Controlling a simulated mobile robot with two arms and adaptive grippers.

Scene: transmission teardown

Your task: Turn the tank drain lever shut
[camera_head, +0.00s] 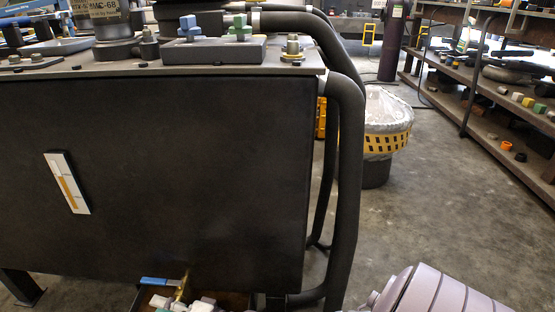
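The tank (150,170) is a large dark box with a flat front face and a sight gauge on it. The drain lever (158,282) has a blue handle pointing left, nearly level, at the tank's lower edge. It joins a brass valve (182,286). Pale grey pieces (185,303) show just below the valve at the picture's bottom edge; I cannot tell whether they are gripper parts or loose parts. My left gripper is out of view.
A thick dark pipe (348,180) runs down the tank's right side. A wrapped drum (385,110) with a yellow band and shelves (490,100) stand behind. The floor to the right is open.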

